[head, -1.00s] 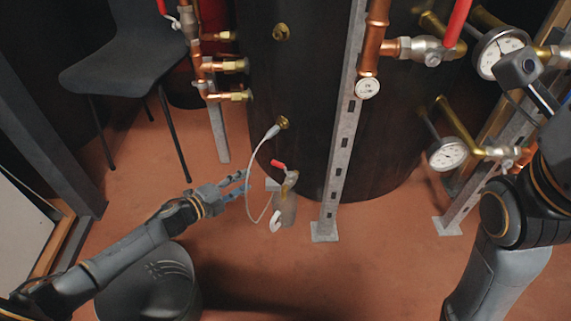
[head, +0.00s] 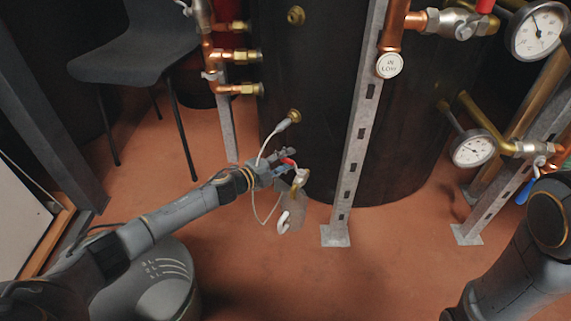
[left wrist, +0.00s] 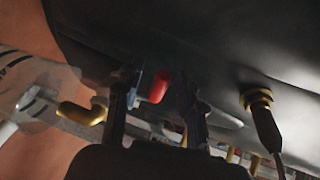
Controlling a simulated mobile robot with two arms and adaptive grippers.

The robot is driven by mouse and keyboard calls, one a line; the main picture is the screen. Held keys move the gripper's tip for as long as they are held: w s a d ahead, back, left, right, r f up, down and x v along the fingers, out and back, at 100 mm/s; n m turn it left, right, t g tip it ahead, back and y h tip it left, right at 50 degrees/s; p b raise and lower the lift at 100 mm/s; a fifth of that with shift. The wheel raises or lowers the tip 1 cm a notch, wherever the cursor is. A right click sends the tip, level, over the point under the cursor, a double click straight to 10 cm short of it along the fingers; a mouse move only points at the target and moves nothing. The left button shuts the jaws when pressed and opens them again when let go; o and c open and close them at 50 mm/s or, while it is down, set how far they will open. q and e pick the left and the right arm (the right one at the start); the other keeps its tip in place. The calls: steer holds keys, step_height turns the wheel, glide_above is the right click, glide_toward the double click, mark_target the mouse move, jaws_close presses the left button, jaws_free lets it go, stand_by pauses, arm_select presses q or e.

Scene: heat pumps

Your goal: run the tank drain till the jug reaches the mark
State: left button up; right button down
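The dark tank (head: 310,110) stands upright in the head view. Low on its front is the drain valve, with a red lever (head: 288,161) and a brass body (head: 300,180). A clear jug (head: 291,209) with a white handle is below the drain; its level and mark are too small to read. The jug (left wrist: 28,88) also shows in the left wrist view, by the brass spout (left wrist: 80,114). My left gripper (head: 279,166) is at the lever. In the left wrist view its fingers are apart, with the red lever (left wrist: 160,87) between them; contact is unclear. My right gripper is out of view.
A grey metal upright (head: 354,140) stands just right of the drain. A thin pale hose (head: 262,203) loops from a brass tank fitting (head: 294,116). A dark chair (head: 135,60) stands at the left. Gauges (head: 473,150) and copper pipes are at the right.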

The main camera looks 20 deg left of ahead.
arm_select(q)
jaws_close()
